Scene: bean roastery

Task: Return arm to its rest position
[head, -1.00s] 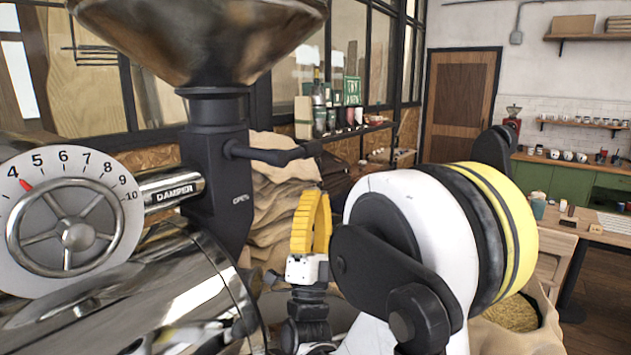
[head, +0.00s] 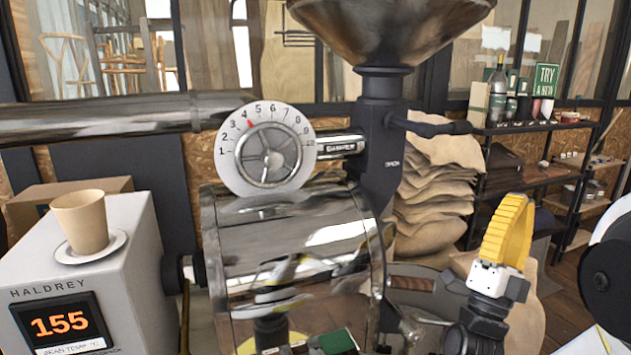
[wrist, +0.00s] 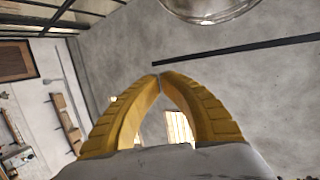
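My gripper (head: 515,201) is raised at the right of the head view, its yellow fingers pointing up. In the wrist view my gripper (wrist: 160,76) has its two ribbed yellow fingers arched together at the tips, with nothing between them. It is to the right of the roaster drum (head: 290,250) and in front of the stacked sacks (head: 433,190). A white and black part of my arm shows at the right edge of the head view.
The roaster's hopper (head: 390,25), damper dial (head: 267,146) and dark column (head: 383,130) stand left of my gripper. A paper cup (head: 82,220) stands on a saucer on the grey control box (head: 130,275), whose display reads 155. A shelf (head: 530,127) with bottles is behind.

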